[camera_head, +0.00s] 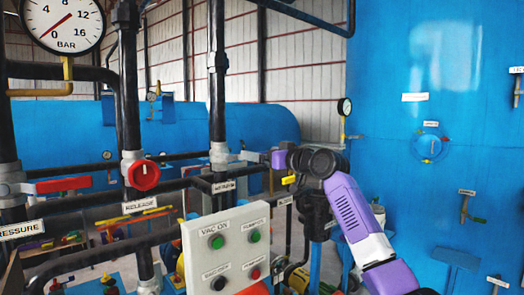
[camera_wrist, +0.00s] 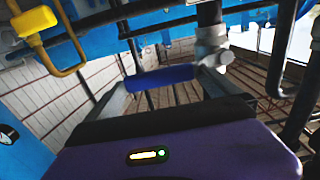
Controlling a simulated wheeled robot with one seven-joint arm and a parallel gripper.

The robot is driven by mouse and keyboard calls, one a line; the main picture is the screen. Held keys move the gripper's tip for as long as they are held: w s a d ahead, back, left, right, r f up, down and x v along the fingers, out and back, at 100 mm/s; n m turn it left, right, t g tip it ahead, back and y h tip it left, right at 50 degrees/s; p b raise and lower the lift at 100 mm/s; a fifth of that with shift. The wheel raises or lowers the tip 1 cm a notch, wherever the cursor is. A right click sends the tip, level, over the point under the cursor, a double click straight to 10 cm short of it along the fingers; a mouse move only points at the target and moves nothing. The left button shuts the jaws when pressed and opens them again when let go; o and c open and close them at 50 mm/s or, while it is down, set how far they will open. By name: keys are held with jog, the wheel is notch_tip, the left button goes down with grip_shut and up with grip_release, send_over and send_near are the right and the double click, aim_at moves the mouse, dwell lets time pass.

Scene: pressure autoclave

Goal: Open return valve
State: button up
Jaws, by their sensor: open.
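The return valve's grey body (camera_head: 219,155) sits on a black vertical pipe above a label that appears to read RETURN, left of my gripper (camera_head: 248,157) in the head view. In the wrist view, a blue lever handle (camera_wrist: 160,78) runs out from a grey valve body (camera_wrist: 212,48). My gripper (camera_wrist: 166,84) is open, with one grey finger near each end of this handle. The handle appears to lie across the gap at the fingertips; I cannot tell whether they touch it. In the head view the handle is mostly hidden or too small to make out.
A red-knobbed release valve (camera_head: 143,175) and a red lever (camera_head: 64,185) are on pipes to the left. A control panel (camera_head: 228,250) with buttons stands in front, below my gripper. A large blue tank (camera_head: 440,130) fills the right. Yellow bent tubing (camera_wrist: 72,45) is at the wrist view's upper left.

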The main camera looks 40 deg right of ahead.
jog(key=shift+w, duration=0.35)
jog(key=shift+c, duration=0.4)
jog(key=c, duration=1.8)
jog(key=shift+c, duration=0.2)
